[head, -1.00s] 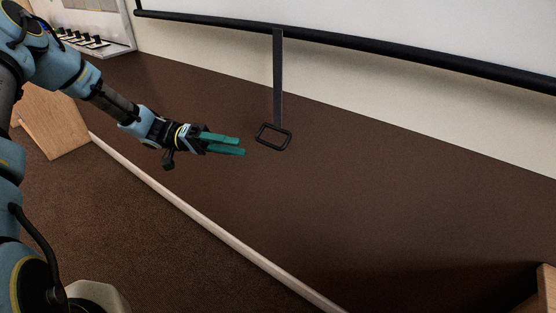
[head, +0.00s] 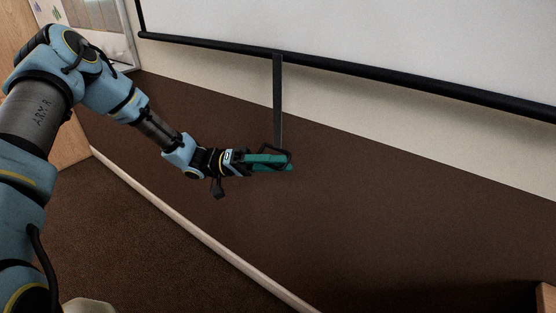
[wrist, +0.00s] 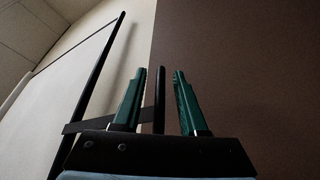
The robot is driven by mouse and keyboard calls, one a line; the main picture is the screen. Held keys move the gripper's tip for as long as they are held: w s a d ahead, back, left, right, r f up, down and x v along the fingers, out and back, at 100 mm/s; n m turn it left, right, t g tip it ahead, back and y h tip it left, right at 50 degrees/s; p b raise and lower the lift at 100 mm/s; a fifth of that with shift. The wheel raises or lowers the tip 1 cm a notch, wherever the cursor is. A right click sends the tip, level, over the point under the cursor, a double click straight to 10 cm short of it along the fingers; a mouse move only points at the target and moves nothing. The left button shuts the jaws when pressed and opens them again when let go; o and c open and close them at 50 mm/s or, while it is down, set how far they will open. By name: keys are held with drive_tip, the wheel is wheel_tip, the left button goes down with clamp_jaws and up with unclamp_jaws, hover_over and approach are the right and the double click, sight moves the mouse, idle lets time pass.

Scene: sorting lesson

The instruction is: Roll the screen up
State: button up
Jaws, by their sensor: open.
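The white projection screen (head: 400,40) hangs down with a black bar (head: 350,68) along its lower edge. A dark pull strap (head: 278,100) hangs from the bar and ends in a black loop handle (head: 289,153). My gripper (head: 291,163) has green fingers and is at the handle, which it partly hides. In the wrist view the fingers of my gripper (wrist: 160,90) stand apart, with a dark bar of the handle (wrist: 159,95) showing between them. The strap (wrist: 80,127) runs off to the left there, toward the screen (wrist: 60,75). I see no finger clearly pressing on the handle.
A wooden piece (head: 546,299) stands at the lower right corner.

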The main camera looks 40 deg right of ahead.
drive_tip(key=shift+s+d, duration=0.1)
drive_tip(key=shift+c, duration=0.3)
clamp_jaws()
idle(1.1)
